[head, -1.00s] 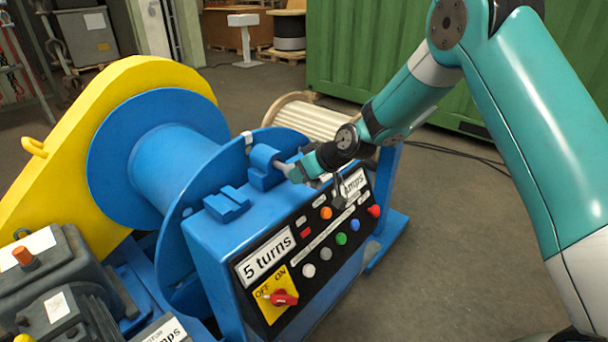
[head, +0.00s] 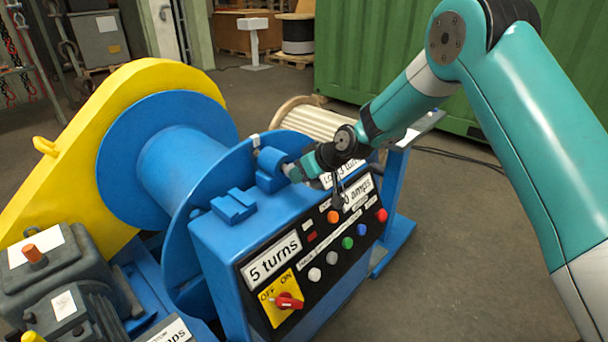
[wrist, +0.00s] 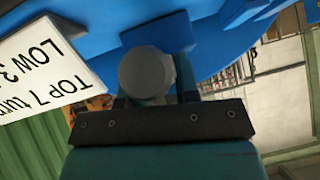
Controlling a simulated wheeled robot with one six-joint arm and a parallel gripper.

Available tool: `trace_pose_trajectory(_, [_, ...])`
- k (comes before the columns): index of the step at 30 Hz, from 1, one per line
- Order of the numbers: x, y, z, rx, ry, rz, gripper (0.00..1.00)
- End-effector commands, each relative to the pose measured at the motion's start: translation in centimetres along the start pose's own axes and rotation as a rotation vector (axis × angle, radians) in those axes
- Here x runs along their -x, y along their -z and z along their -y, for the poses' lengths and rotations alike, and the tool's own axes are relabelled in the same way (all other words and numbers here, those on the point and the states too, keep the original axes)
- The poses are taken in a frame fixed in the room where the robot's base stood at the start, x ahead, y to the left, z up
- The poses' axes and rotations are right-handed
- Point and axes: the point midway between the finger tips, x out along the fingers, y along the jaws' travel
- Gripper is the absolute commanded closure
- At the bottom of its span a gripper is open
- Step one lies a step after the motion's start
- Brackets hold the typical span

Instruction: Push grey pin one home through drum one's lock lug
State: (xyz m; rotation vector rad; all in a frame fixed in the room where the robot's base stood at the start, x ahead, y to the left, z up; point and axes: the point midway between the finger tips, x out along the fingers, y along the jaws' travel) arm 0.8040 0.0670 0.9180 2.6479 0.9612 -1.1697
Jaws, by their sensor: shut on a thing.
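Drum one (head: 180,165) is a blue spool with wide flanges beside a yellow guard. Its blue lock lug (head: 271,168) stands on top of the blue control box, close to the near flange. My gripper (head: 296,172) is at the lug's right side, shut on the grey pin. In the wrist view the pin's round grey end (wrist: 146,72) shows between the jaws (wrist: 155,100), in front of blue metal. In the head view the pin is mostly hidden by the gripper and lug, so its depth in the lug cannot be told.
The control box (head: 215,250) carries a "5 turns" label, coloured buttons and a red switch (head: 288,301). A second blue block (head: 234,205) sits left of the lug. A ribbed cream drum (head: 318,120) and a green container (head: 400,60) stand behind.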

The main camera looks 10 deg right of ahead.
Motion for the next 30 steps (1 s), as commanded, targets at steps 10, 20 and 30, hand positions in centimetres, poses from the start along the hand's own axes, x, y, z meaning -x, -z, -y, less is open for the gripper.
trace_pose_trajectory(10, [-0.6,0.8,0.0,0.002,0.000,-0.005,1.00])
trace_pose_trajectory(20, [-1.1,1.3,0.1,0.002,0.001,-0.004,0.66])
trace_pose_trajectory(30, [-1.1,1.0,0.0,-0.001,0.000,0.002,0.41])
